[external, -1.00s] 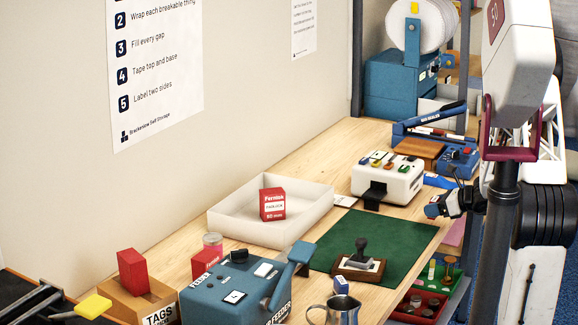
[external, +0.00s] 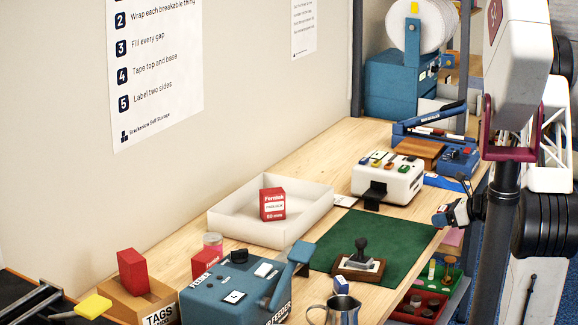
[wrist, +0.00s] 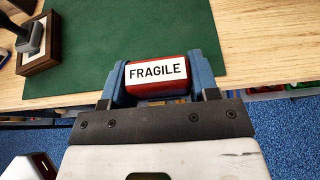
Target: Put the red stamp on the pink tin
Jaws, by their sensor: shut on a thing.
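My gripper (wrist: 160,88) is shut on a red block with a white FRAGILE label, which I take to be the red stamp (wrist: 156,89). The blue fingers grip its two ends, over the front edge of the bench. In the external view my gripper (external: 447,216) is at the bench's right edge, beside the green mat; the held block is hard to make out there.
A dark-handled stamp on a wooden base (external: 358,267) stands on the green mat (external: 395,232). A white tray (external: 232,237) holds a red carton (external: 272,204). The blue feeder (external: 232,285) and a metal jug (external: 343,309) stand in front.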

